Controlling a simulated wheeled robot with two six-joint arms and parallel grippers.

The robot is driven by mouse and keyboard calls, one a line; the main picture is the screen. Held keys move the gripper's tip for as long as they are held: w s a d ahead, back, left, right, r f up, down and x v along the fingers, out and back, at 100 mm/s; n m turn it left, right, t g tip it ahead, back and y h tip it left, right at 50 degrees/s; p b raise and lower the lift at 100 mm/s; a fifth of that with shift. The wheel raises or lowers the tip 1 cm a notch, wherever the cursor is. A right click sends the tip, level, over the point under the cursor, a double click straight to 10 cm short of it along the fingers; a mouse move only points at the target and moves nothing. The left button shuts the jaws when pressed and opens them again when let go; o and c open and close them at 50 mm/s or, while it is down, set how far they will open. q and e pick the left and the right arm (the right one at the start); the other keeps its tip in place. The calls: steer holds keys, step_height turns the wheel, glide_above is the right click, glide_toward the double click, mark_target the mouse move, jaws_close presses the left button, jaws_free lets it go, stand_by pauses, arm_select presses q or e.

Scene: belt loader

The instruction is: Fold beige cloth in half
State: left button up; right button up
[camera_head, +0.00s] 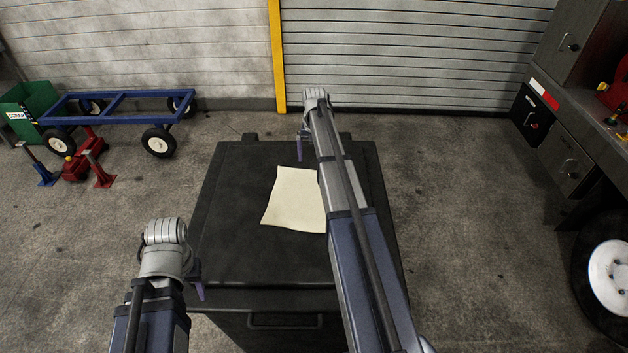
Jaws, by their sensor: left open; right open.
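The beige cloth (293,199) lies flat on the black top of a bin-like stand (237,227), near its middle. My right arm passes over the cloth's right side and hides that part. My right gripper (301,150) is beyond the cloth's far edge, above the far part of the black top. It is open and looks empty, and its fingers show only in part. My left gripper (197,280) is at the near left edge of the black top, apart from the cloth. It is open and empty, and its fingers are partly hidden by the wrist.
A blue cart frame (118,108) with wheels, a green scrap bin (27,110) and red jacks (95,157) stand at the left on the concrete floor. A vehicle with a wheel (607,271) stands at the right. The black top around the cloth is clear.

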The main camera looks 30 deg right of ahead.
mark_target(314, 175)
step_height(314, 175, down, 6)
steer(key=b, duration=0.4)
steer(key=shift+r, duration=0.25)
steer(key=shift+r, duration=0.1)
steer(key=shift+c, duration=0.7)
